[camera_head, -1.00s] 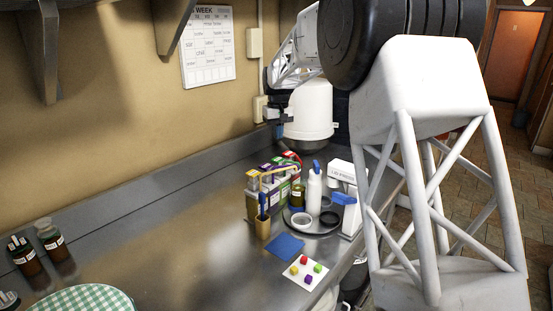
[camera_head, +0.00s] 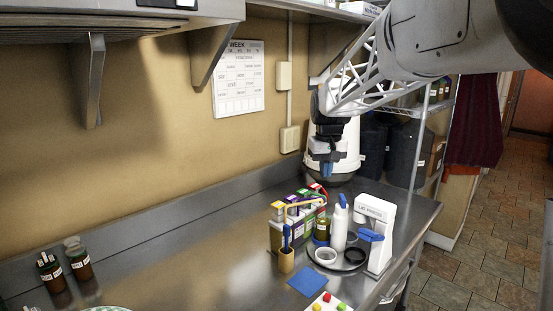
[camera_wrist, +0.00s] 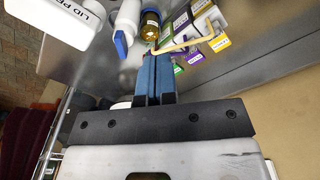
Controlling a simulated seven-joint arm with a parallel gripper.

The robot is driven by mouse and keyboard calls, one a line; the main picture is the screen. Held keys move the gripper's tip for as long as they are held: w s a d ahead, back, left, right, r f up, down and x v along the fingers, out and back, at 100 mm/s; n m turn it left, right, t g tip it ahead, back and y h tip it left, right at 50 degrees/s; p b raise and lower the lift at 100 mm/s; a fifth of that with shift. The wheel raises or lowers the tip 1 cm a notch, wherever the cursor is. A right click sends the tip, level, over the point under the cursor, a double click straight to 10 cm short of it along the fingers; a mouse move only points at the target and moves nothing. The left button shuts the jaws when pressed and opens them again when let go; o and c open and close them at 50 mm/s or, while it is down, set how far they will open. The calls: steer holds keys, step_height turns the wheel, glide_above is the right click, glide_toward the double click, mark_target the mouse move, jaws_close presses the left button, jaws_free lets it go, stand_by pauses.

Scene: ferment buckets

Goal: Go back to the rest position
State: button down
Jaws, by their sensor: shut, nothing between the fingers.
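My gripper (camera_head: 329,169) hangs high in front of the white bucket (camera_head: 346,150) at the far end of the steel counter, with its fingers pointing down. In the wrist view its blue fingers (camera_wrist: 154,60) lie together with nothing between them. Below and in front of it stand the colour-labelled boxes (camera_head: 291,218), an amber jar (camera_head: 322,229), a white bottle with a blue top (camera_head: 339,226) and the white lid press (camera_head: 374,229). The boxes and the lid press (camera_wrist: 68,18) also show in the wrist view. The gripper appears clear of all of them.
A cup with a blue-handled tool (camera_head: 286,260), a blue cloth (camera_head: 308,283) and a white card with coloured cubes (camera_head: 328,303) lie nearer. Brown bottles (camera_head: 77,259) stand at the left. A shelf bracket (camera_head: 213,50) juts from the wall. The counter's middle is bare.

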steer(key=s+d+f, duration=0.1)
steer(key=s+f, duration=0.2)
steer(key=s, duration=1.1)
steer(key=s+d+f+m+t, duration=0.1)
steer(key=s+d+f, duration=0.1)
steer(key=s, duration=1.2)
steer(key=s+d+f+m, duration=0.1)
steer(key=s+f, duration=0.3)
steer(key=s, duration=1)
steer(key=shift+d+f+t, duration=0.15)
steer(key=shift+d+t, duration=0.2)
steer(key=shift+t, duration=0.05)
